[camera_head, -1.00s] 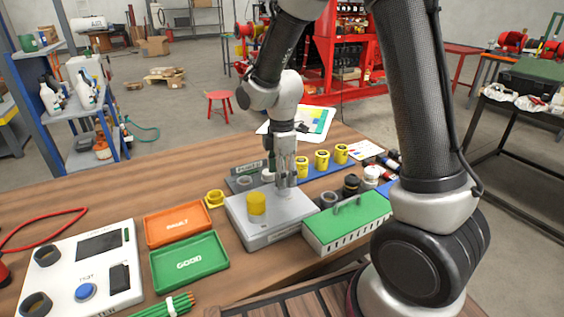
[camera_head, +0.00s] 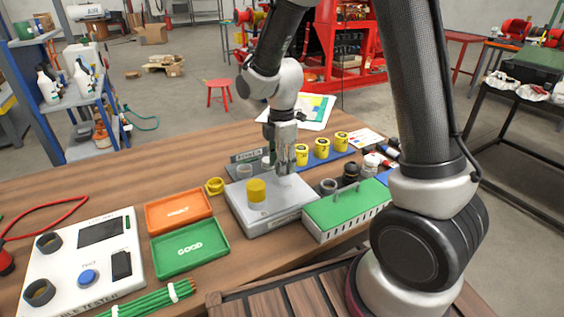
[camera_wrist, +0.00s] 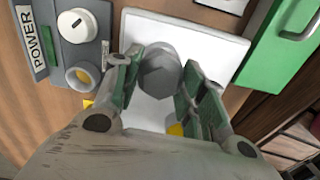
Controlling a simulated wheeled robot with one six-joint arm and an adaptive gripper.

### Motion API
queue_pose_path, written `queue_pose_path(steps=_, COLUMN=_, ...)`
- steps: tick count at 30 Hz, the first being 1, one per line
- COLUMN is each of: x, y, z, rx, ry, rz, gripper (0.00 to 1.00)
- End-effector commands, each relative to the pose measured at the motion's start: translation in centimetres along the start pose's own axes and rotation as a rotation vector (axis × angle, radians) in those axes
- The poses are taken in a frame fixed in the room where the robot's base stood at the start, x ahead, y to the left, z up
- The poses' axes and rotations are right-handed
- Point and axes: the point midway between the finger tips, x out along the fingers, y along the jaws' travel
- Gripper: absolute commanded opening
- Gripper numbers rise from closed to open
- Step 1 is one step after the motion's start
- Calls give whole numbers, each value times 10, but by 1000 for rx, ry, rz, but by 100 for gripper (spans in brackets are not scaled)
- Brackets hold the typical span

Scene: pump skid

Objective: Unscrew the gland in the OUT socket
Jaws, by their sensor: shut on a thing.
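A grey box (camera_head: 285,217) with a pale top stands on the wooden table, and a yellow cap (camera_head: 257,190) sits upright on it. My gripper (camera_head: 286,168) points down over the box's far right part, behind the yellow cap. In the wrist view, my gripper (camera_wrist: 160,90) is shut on a grey hexagonal gland (camera_wrist: 158,72), one finger on either side. The pale box top (camera_wrist: 205,45) lies beneath it. The gland's lower end and its socket are hidden, so I cannot tell how deep it sits. No OUT label is readable.
A POWER unit (camera_wrist: 83,35) with a knob stands beside the box. A green-topped case (camera_head: 345,205) is close on the right. Several yellow cups (camera_head: 322,148) stand behind. Orange (camera_head: 178,211) and green (camera_head: 190,249) trays and a tester (camera_head: 95,255) lie left.

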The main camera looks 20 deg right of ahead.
Motion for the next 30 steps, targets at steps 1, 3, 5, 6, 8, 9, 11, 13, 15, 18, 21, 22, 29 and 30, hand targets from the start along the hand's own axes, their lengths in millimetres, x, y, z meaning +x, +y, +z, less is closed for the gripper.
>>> queue_pose_path(steps=1, x=0, y=0, z=0, rx=-70, ry=0, rz=1, gripper=18)
queue_pose_path(steps=3, x=0, y=0, z=0, rx=-167, ry=0, rz=1, gripper=18)
queue_pose_path(steps=5, x=0, y=0, z=0, rx=-227, ry=0, rz=1, gripper=18)
queue_pose_path(steps=6, x=0, y=0, z=0, rx=-253, ry=0, rz=1, gripper=18)
queue_pose_path(steps=8, x=0, y=0, z=0, rx=-287, ry=0, rz=1, gripper=18)
queue_pose_path(steps=9, x=0, y=0, z=0, rx=-321, ry=0, rz=1, gripper=18)
queue_pose_path(steps=11, x=0, y=0, z=0, rx=-397, ry=0, rz=1, gripper=18)
queue_pose_path(steps=13, x=0, y=0, z=0, rx=-501, ry=0, rz=1, gripper=18)
queue_pose_path(steps=15, x=0, y=0, z=0, rx=-589, ry=0, rz=1, gripper=18)
queue_pose_path(steps=18, x=0, y=0, z=0, rx=-662, ry=0, rz=1, gripper=18)
queue_pose_path(steps=21, x=0, y=0, z=0, rx=-674, ry=0, rz=1, gripper=18)
queue_pose_path(steps=22, x=0, y=0, z=0, rx=-673, ry=0, rz=1, gripper=18)
queue_pose_path(steps=29, x=0, y=0, z=0, rx=-671, ry=0, rz=1, gripper=66)
queue_pose_path(steps=30, x=0, y=0, z=0, rx=-671, ry=0, rz=1, gripper=66)
